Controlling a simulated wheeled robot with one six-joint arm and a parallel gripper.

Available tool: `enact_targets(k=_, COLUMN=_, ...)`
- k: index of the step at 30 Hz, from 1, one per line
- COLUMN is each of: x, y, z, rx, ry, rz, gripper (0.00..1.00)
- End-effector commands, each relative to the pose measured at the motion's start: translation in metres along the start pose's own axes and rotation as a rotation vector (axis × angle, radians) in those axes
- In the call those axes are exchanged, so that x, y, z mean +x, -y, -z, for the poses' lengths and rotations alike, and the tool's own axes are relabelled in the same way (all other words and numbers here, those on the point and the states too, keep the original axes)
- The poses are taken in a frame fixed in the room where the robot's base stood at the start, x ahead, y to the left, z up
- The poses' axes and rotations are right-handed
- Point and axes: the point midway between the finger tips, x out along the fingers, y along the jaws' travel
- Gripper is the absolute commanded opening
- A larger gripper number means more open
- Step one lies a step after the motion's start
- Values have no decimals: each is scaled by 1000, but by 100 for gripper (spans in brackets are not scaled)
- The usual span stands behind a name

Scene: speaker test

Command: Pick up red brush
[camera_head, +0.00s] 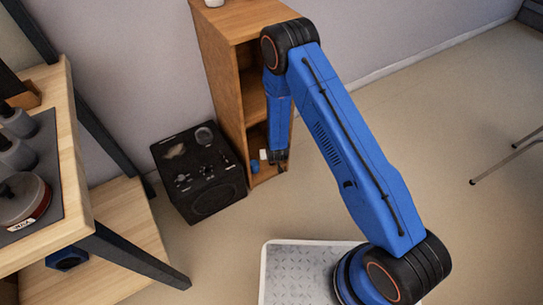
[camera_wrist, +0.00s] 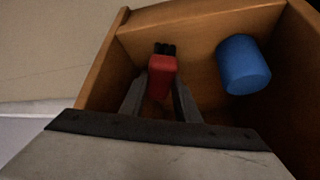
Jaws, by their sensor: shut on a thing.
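The red brush (camera_wrist: 161,72), with dark bristles at its far end, is between the two fingers of my gripper (camera_wrist: 160,95) in the wrist view. The fingers are shut on the red body. The brush is inside a wooden shelf compartment (camera_wrist: 205,22). In the head view my gripper (camera_head: 278,158) reaches down into the lower part of the wooden shelf unit (camera_head: 225,85); the brush cannot be made out there.
A blue cylinder (camera_wrist: 243,65) stands close to the right of the brush; it also shows in the head view (camera_head: 255,166). A black box (camera_head: 215,196) stands left of the shelf. A wooden table (camera_head: 75,215) is at left. Open floor (camera_head: 440,120) lies at right.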

Motion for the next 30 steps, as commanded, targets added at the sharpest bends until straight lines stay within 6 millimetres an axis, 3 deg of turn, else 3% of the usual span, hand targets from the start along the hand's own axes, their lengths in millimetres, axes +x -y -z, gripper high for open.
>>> enact_targets(k=5, x=-11, y=-2, z=2, rx=0, ry=-1, rz=0, gripper=3)
enact_targets(k=17, x=-60, y=-1, z=35, rx=0, ry=-2, rz=1, gripper=3)
enact_targets(k=30, x=-112, y=-42, z=-47, rx=-1, ry=4, rz=-1, gripper=3)
